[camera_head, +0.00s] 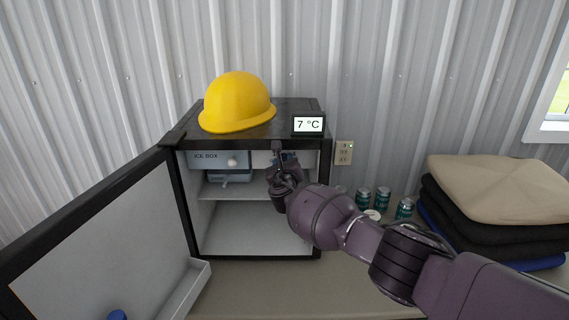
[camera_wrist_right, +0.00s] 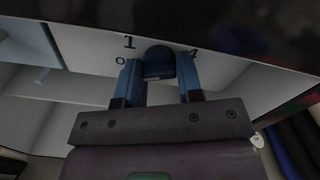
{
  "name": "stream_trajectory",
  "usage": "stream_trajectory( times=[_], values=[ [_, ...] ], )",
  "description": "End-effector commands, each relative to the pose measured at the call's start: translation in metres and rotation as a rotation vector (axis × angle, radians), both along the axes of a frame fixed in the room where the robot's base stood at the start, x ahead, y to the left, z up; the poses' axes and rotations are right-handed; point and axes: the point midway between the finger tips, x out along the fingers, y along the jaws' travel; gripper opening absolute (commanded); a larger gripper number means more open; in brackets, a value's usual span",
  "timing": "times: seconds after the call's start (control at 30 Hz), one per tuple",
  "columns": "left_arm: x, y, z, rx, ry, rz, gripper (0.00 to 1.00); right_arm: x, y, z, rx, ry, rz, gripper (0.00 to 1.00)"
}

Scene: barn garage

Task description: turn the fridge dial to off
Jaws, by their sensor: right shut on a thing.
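The small black fridge (camera_head: 326,175) stands open on the bench, its door (camera_head: 90,230) swung out to the left. The dark round dial (camera_wrist_right: 158,62) sits at the top inside the fridge, with the marks 0, 1 and 4 around it in the right wrist view. My right gripper (camera_wrist_right: 160,78) has its blue fingers on either side of the dial and is shut on it. In the head view my right gripper (camera_head: 283,160) reaches into the upper right of the fridge and hides the dial. I cannot tell the dial's setting. My left gripper is out of view.
A yellow hard hat (camera_head: 237,102) and a display reading 7 °C (camera_head: 308,124) sit on the fridge. The ice box (camera_head: 206,158) is inside at upper left. A wall outlet (camera_head: 344,152) is beside the fridge.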

Motion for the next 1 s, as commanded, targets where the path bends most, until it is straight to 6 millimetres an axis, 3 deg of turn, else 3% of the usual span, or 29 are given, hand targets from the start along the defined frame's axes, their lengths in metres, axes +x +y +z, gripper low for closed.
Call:
stream_trajectory(
  times=[0.23,0.27,0.4,1.0],
  values=[
    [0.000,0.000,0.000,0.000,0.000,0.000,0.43,0.000,0.000,-0.002,0.000,0.003,0.000,0.10],
    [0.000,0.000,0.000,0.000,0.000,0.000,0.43,0.000,0.000,-0.002,0.000,0.003,0.000,0.35],
    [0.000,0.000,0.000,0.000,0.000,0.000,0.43,0.000,0.000,-0.002,0.000,0.002,0.000,0.57],
    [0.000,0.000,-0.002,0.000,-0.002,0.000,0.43,-0.010,0.000,-0.002,0.004,-0.001,0.001,0.58]
  ],
)
